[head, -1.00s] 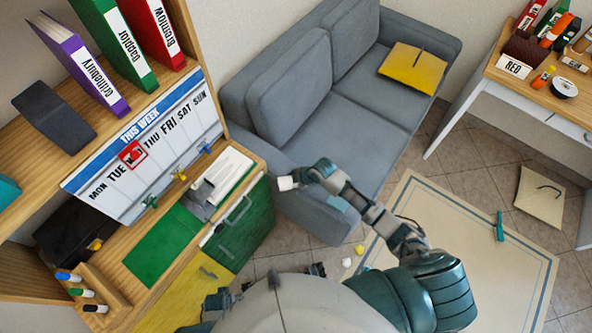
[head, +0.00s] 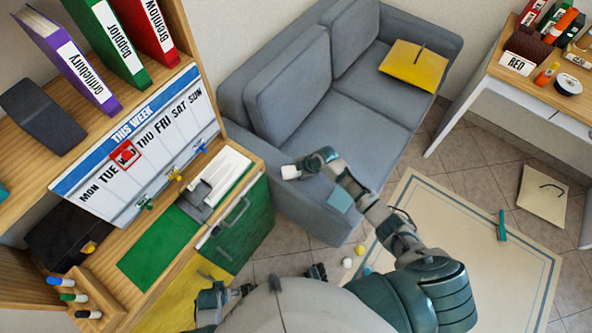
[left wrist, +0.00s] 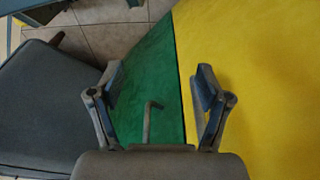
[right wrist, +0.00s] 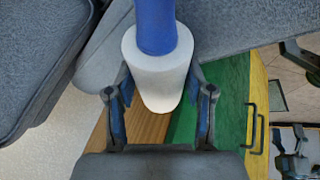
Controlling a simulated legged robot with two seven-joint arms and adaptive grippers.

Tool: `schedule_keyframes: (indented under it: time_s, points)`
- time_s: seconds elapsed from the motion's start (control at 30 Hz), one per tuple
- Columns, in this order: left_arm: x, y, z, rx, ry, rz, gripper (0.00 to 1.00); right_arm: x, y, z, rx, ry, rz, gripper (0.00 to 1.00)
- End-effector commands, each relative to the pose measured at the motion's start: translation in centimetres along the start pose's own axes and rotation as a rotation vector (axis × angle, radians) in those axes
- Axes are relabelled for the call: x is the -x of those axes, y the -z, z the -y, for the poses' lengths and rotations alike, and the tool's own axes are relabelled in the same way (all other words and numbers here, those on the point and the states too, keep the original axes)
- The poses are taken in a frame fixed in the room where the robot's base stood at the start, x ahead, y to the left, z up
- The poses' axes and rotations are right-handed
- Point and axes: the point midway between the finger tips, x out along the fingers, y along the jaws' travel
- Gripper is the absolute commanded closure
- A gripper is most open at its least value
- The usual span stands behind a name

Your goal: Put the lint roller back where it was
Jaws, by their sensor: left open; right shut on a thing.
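The lint roller is in my right gripper (right wrist: 160,108). Its white roll (right wrist: 158,70) and blue handle (right wrist: 155,25) fill the middle of the right wrist view. The gripper is shut on the white roll, and the handle points away from it. In the head view the white roll (head: 291,172) shows beside the right gripper (head: 308,166), by the near arm of the sofa. My left gripper (left wrist: 160,85) is open and empty, in front of green and yellow panels. In the head view it (head: 242,291) is low, near the yellow panel.
A wooden shelf unit with binders (head: 66,60), a week board (head: 130,145) and a green mat (head: 160,247) stands left. A grey sofa (head: 335,115) fills the middle. A desk (head: 545,95) with several items stands right. A rug (head: 450,240) and small balls (head: 347,263) are on the floor.

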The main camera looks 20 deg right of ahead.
Motion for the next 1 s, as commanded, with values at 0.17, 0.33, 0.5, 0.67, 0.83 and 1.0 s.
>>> schedule_keyframes:
  time_s: [0.17,0.33,0.5,0.67,0.83,1.0]
  points:
    - [0.1,0.2,0.0,0.000,-0.001,-0.003,0.23,-0.1,-0.2,0.1,-0.001,0.001,0.002,0.22]
    - [0.1,0.2,-0.1,0.000,-0.003,-0.003,0.23,-0.1,0.1,0.1,0.001,0.001,0.007,0.22]
    - [0.1,0.2,-0.1,0.000,-0.003,-0.003,0.23,-0.2,0.4,0.1,0.003,0.001,0.009,0.22]
    - [0.1,0.1,0.1,0.000,0.000,-0.001,0.23,-0.1,0.2,0.1,0.001,0.001,0.006,0.22]
    - [-0.2,0.1,0.2,0.000,0.003,-0.005,0.23,0.6,0.1,-0.1,0.000,-0.001,0.004,0.22]
    - [-2.4,-1.4,-0.1,-0.003,0.002,0.009,0.23,4.1,0.1,-0.2,0.003,-0.004,0.004,0.22]
